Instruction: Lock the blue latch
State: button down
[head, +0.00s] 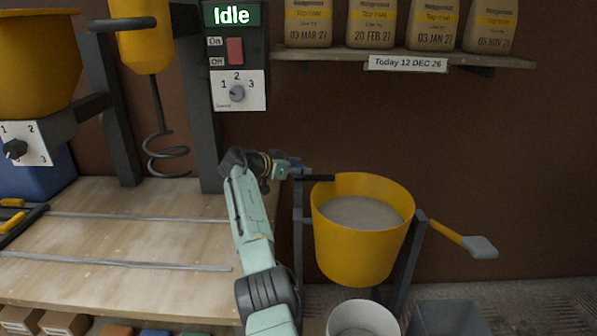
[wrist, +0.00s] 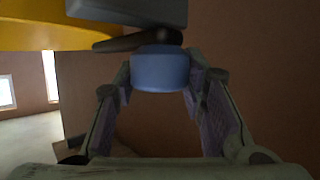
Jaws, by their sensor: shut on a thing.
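The blue latch (wrist: 160,72) shows in the wrist view as a rounded blue knob below a dark grey bar. My gripper (wrist: 160,82) is shut on it, with one finger on each side. In the head view, my gripper (head: 299,171) is at the left side of the yellow mixing bucket (head: 352,245), by the dark bar near its rim. I cannot make out the latch in the head view. The bucket hangs upright in a dark stand and holds grey plaster (head: 360,211).
A white pail (head: 362,318) and a grey bin (head: 446,318) stand below. The mixer panel reads "Idle" (head: 232,15). A wooden bench (head: 110,240) is at left, and a shelf (head: 400,57) with bags hangs above.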

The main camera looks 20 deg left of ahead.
dwell(0.4)
jog(key=c, duration=1)
grip_release()
jog(key=v, duration=1.2)
jog(key=shift+d, duration=0.1)
